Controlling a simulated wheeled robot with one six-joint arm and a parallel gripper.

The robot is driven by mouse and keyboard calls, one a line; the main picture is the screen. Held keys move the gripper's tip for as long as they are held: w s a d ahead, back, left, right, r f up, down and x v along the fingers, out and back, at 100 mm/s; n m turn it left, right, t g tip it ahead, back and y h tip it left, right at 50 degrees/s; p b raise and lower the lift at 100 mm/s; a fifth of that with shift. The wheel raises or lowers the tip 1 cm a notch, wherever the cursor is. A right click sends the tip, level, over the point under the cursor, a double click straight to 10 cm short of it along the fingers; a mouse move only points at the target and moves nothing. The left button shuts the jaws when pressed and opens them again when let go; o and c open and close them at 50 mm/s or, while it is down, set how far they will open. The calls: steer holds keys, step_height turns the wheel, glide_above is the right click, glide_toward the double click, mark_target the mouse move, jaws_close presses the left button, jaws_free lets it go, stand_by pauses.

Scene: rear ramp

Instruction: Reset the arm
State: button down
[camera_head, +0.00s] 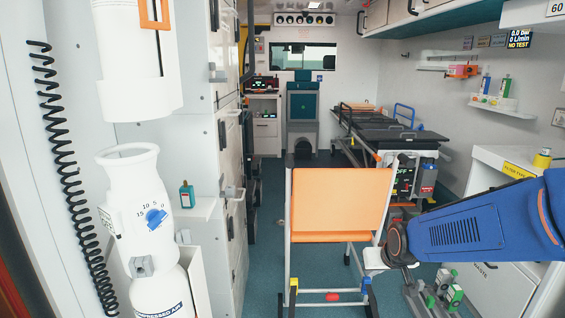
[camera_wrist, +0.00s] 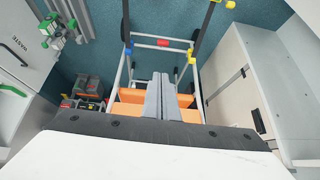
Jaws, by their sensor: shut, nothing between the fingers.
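My gripper (camera_wrist: 160,76) shows in the wrist view as two grey fingers pressed together with nothing between them. It points over an orange folding chair (camera_wrist: 188,113) with a pale metal frame. In the head view my blue arm reaches in from the right, with its end beside the chair's frame. The orange chair back (camera_head: 340,203) stands upright in the aisle there. I cannot make out the fingers in the head view.
A stretcher (camera_head: 385,128) stands at the back right. A white gas cylinder (camera_head: 150,215) and cabinets line the left. Green-and-white items (camera_head: 443,290) stand low beside the chair. Teal floor shows left of the chair.

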steer(key=s+d+r+g, duration=0.1)
steer(key=s+r, duration=0.3)
steer(key=s, duration=0.8)
steer(key=s+d+r+g, duration=0.1)
steer(key=s+r, duration=0.3)
steer(key=s, duration=0.9)
steer(key=shift+d+h, duration=0.3)
steer(key=shift+d, duration=0.15)
steer(key=shift+s, duration=0.1)
steer(key=shift+r, duration=0.35)
